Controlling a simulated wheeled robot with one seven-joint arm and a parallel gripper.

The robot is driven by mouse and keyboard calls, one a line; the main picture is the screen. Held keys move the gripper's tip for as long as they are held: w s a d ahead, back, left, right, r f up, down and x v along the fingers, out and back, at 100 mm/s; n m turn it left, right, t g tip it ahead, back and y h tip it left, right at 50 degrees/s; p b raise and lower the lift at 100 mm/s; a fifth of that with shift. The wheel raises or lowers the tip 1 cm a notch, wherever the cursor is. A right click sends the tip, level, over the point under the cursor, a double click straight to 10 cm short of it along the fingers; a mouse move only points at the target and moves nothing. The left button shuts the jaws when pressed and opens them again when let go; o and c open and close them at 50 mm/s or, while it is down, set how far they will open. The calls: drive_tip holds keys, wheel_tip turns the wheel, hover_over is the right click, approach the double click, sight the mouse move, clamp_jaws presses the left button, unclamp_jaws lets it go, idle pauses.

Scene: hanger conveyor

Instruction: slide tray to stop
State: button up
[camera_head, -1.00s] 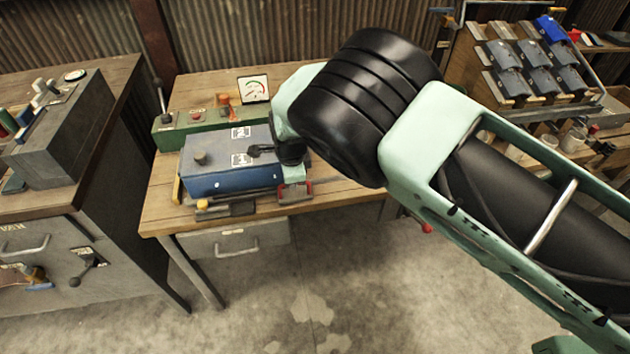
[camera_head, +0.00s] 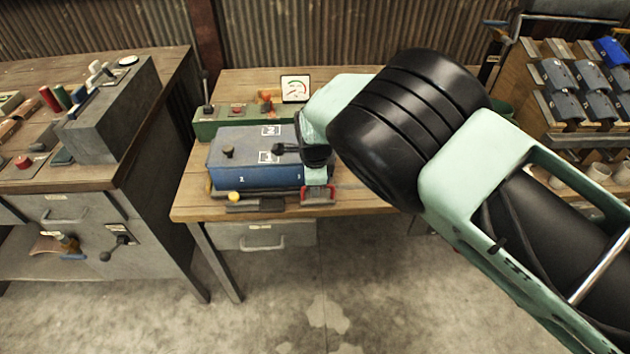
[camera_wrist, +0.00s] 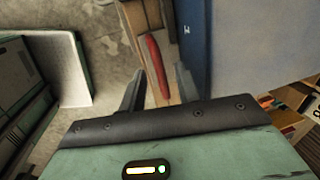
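A small tray-like piece with a red front (camera_head: 318,194) sits at the front edge of the wooden workbench, at the right end of a dark rail (camera_head: 256,205). In the wrist view, a red bar (camera_wrist: 153,62) on a wooden-coloured strip appears between my finger directions. My gripper (camera_wrist: 160,72) has its two dark fingers apart, with the bar between or just beyond their tips; contact cannot be told. In the head view my wrist hides most of the gripper above the red piece. I cannot tell for certain which part is the tray or the stop.
A blue box (camera_head: 240,176) with a grey lid stands left of my wrist, close to the fingers. Behind it are a green control panel (camera_head: 212,128) and a gauge (camera_head: 295,89). A yellow knob (camera_head: 234,197) sits at the rail's left. Another bench (camera_head: 60,183) stands left.

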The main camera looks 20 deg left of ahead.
drive_tip(key=s+d+r+b, duration=0.1)
drive_tip(key=s+r+b, duration=0.2)
drive_tip(key=r, duration=1.4)
drive_tip(key=shift+s+d, duration=0.1)
drive_tip(key=s+d+r+n+g, duration=0.1)
drive_tip(key=s+d+r+n, duration=0.2)
drive_tip(key=s+d+n, duration=0.8)
drive_tip(key=s+d+r+n+g, duration=0.1)
drive_tip(key=s+d+r+n, duration=0.2)
drive_tip(key=s+d+n, duration=0.8)
drive_tip(key=s+d, duration=0.5)
drive_tip(key=shift+s+d, duration=0.25)
drive_tip(key=shift+d, duration=0.15)
